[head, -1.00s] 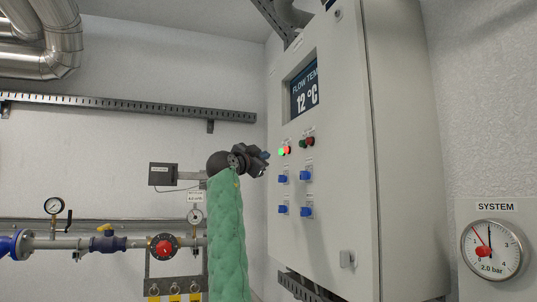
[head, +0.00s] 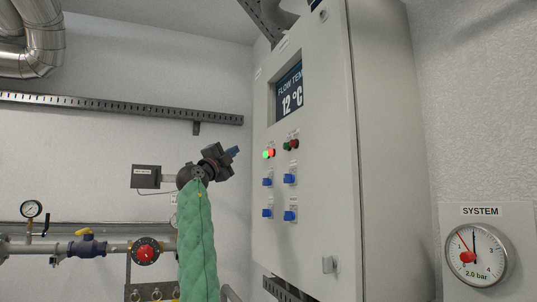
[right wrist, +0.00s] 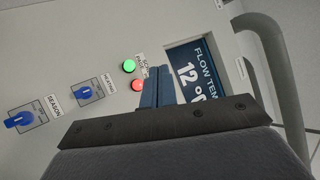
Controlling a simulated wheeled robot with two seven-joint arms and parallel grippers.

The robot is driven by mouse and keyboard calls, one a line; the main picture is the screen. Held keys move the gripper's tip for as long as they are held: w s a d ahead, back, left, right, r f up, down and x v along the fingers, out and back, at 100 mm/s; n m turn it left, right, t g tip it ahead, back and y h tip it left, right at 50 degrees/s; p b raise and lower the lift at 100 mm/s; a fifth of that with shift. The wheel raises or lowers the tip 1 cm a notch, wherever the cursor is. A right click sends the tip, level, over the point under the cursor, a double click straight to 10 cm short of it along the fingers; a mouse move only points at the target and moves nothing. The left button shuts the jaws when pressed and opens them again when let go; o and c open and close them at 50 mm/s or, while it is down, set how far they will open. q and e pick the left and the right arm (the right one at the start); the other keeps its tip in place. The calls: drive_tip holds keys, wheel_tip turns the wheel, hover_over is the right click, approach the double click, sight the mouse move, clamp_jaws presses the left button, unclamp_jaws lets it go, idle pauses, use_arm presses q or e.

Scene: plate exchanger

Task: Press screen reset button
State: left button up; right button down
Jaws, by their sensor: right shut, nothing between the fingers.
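The control cabinet (head: 310,225) has a lit button pair, green (head: 265,155) and red (head: 272,153), below its screen (head: 290,92). In the right wrist view the lit green button (right wrist: 129,66) and red button (right wrist: 138,85) lie left of the fingers, by a partly readable label. The screen (right wrist: 192,70) is partly hidden behind the fingers. My right gripper (head: 232,152) is shut and empty, left of the lit buttons and apart from them; its closed fingers (right wrist: 158,88) show in the wrist view. My left gripper is not in view.
Blue switches (head: 290,178) sit below the buttons. Pipework with valves and a gauge (head: 31,208) runs along the left wall. A system pressure gauge (head: 476,252) hangs at the right.

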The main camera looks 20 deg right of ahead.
sight(271, 153)
drive_tip(key=shift+d, duration=0.1)
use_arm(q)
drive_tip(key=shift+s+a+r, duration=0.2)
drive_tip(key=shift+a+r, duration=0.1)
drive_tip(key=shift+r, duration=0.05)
use_arm(e)
drive_tip(key=d, duration=0.8)
drive_tip(key=shift+w+d, duration=0.15)
drive_tip(key=shift+d, duration=0.15)
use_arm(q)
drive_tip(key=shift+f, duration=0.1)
use_arm(e)
drive_tip(key=shift+d, duration=0.15)
idle(1.6)
drive_tip(key=shift+d, duration=0.35)
